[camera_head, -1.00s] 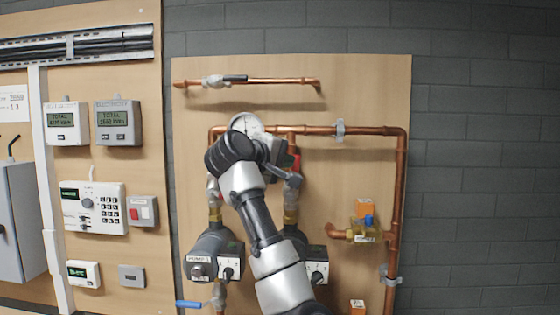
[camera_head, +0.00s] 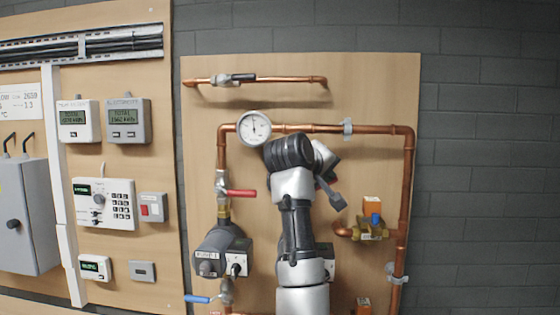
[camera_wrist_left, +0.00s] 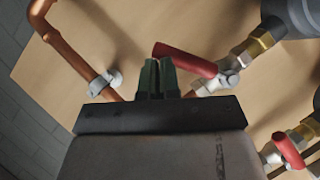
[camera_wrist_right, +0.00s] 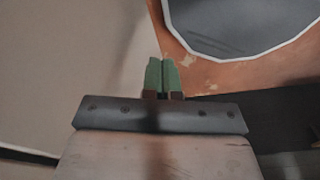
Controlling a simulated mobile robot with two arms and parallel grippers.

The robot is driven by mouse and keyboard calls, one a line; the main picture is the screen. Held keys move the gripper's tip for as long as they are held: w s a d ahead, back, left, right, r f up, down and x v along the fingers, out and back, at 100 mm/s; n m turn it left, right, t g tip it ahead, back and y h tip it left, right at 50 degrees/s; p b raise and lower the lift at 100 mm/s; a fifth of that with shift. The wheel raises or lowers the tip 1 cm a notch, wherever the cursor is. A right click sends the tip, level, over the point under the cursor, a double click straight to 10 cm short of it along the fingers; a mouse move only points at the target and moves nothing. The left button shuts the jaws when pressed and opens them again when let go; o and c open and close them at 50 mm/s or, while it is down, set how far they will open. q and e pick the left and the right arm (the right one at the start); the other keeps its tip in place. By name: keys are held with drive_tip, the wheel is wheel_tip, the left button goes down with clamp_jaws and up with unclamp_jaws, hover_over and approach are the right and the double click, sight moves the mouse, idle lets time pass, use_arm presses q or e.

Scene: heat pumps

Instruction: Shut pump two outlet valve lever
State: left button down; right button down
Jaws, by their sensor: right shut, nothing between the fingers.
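My left gripper (camera_head: 338,202) hangs in front of the board, right of the pressure gauge. In the left wrist view its green fingers (camera_wrist_left: 157,78) are together, with nothing visible between them. Pump two's outlet valve lever is the red lever (camera_wrist_left: 186,60) just beyond these fingertips. It slants out sideways from its valve body (camera_wrist_left: 226,74). I cannot tell whether the fingers touch it. In the head view my left arm hides this valve and most of pump two. My right gripper (camera_wrist_right: 162,77) shows only in its own wrist view, shut and empty.
Pump one (camera_head: 222,252) has a red outlet lever (camera_head: 240,193) lying across its pipe and a blue lever (camera_head: 198,299) below. The pressure gauge (camera_head: 254,128) and copper pipes (camera_head: 408,190) stand out from the board. The board is bare between the upper pipes.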

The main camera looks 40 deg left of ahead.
use_arm(q)
drive_tip(key=shift+m+g, duration=0.4)
drive_tip(key=shift+m, duration=0.1)
drive_tip(key=shift+w+d+f, duration=0.2)
drive_tip(key=shift+d+f, duration=0.1)
drive_tip(key=shift+f, duration=0.25)
drive_tip(key=shift+w+d+f, duration=0.15)
drive_tip(key=shift+d+f, duration=0.2)
drive_tip(key=shift+f, duration=0.25)
drive_tip(key=shift+w+d+f, duration=0.2)
drive_tip(key=shift+d+f, duration=0.1)
drive_tip(key=shift+f, duration=0.35)
